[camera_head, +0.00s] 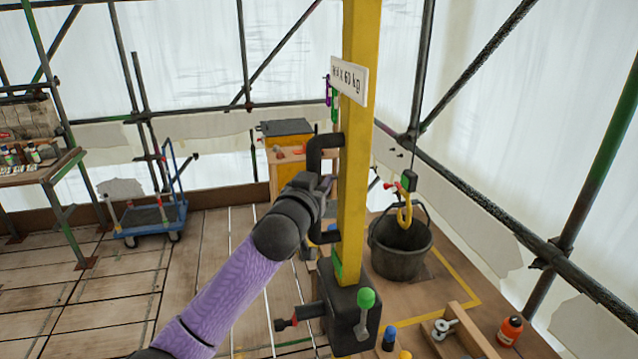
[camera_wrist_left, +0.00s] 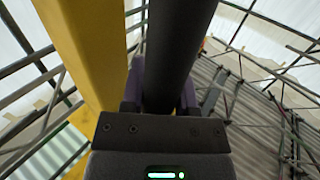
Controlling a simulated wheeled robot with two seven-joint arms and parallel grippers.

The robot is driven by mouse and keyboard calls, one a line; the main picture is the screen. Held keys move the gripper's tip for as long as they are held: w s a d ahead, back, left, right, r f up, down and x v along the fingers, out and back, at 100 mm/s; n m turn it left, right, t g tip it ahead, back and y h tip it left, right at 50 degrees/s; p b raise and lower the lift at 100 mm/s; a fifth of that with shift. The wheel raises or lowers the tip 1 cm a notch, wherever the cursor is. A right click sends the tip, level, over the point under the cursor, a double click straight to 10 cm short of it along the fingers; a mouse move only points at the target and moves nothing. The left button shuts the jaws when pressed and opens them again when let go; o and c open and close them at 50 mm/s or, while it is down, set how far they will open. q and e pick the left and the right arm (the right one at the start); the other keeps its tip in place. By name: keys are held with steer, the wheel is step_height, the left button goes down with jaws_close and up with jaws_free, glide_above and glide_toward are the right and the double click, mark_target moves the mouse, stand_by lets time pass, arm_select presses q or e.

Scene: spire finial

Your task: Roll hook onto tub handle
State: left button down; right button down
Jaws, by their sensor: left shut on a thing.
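The yellow hook (camera_head: 404,214) hangs from a small dark block (camera_head: 409,180) with a red piece at its side. My left gripper (camera_head: 326,184) is shut on the black grab bar (camera_head: 314,160) of the yellow post (camera_head: 356,170). The wrist view shows the dark bar (camera_wrist_left: 178,45) between the fingers of my left gripper (camera_wrist_left: 161,95). My right gripper is out of view.
A dark box with a green-knobbed lever (camera_head: 365,300) is at the post's foot. A wooden tray (camera_head: 455,330) and an orange bottle (camera_head: 510,331) are at lower right. A blue cart (camera_head: 150,218) stands left. Scaffold poles surround the deck.

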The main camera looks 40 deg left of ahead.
arm_select(q)
steer(key=c, duration=0.7)
jaws_free()
steer(key=shift+a+f, duration=0.1)
steer(key=shift+o, duration=0.2)
steer(key=b+v, duration=0.2)
steer(key=v, duration=0.8)
